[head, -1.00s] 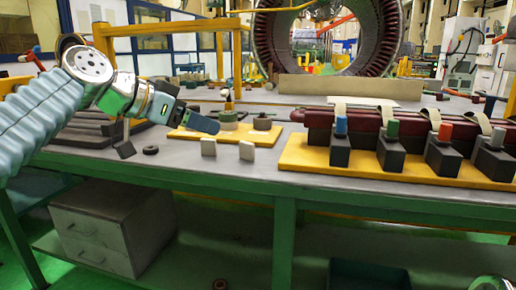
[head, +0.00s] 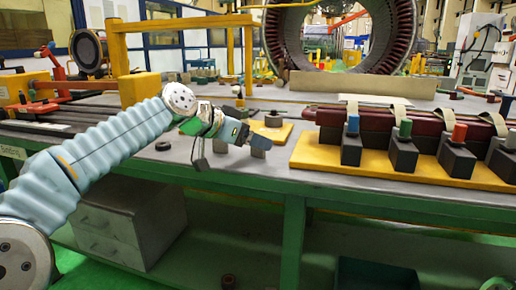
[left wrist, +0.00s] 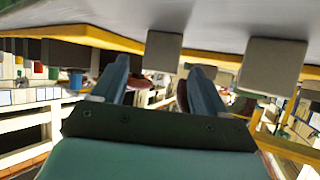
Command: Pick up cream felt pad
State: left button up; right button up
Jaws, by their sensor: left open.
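Two small cream felt pads stand upright on the grey bench top. In the left wrist view, where the scene appears upside down, one pad (left wrist: 160,52) lies in line with the gap between my fingers and the other pad (left wrist: 273,67) is outside them to the right. In the head view the right pad (head: 258,153) is partly covered by a finger and the other is mostly hidden by my gripper. My left gripper (head: 231,148) is open and empty, low over the bench at the pads; it also shows in the left wrist view (left wrist: 160,85). My right gripper is out of view.
A black ring (head: 163,146) lies to the left of my gripper. A yellow base (head: 384,166) with dark blocks and coloured caps stands to the right. A dark round piece (head: 273,119) sits behind. The bench's green front edge (head: 330,204) is close.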

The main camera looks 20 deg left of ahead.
pick_arm(q)
jog(key=c, duration=1.2)
jog(key=shift+c, duration=0.2)
